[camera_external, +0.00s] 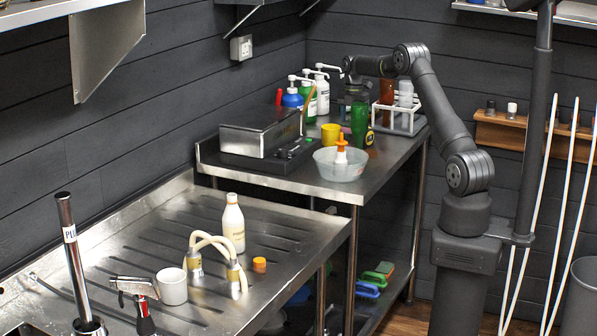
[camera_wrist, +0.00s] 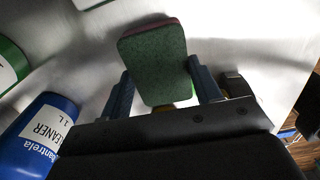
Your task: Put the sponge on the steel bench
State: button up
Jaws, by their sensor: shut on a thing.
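My gripper (camera_wrist: 160,68) is shut on a green sponge (camera_wrist: 153,50) with a reddish edge. The sponge sticks out between the two blue-grey fingers in the wrist view. In the external view my gripper (camera_external: 353,92) is at the back of the rear steel bench (camera_external: 315,187), among the bottles. I cannot make out the sponge there. The pale bench top (camera_wrist: 245,58) shows beyond the sponge in the wrist view. I cannot tell how high above it the sponge is.
A blue cleaner bottle (camera_wrist: 38,135) and a green item (camera_wrist: 8,65) stand left of my gripper. A bottle rack (camera_external: 405,122), yellow cup (camera_external: 330,134), clear bowl (camera_external: 340,172) and steel box (camera_external: 258,133) crowd the rear bench. The draining board (camera_external: 200,215) has bare room.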

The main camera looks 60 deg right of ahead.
jog(key=shift+f, duration=0.8)
jog(key=o, duration=0.9)
jog(key=shift+f, duration=0.15)
notch_tip(320, 180, up, 12)
jog(key=shift+r, duration=0.2)
jog(key=shift+f, duration=0.1)
jog(key=shift+f, duration=4.05)
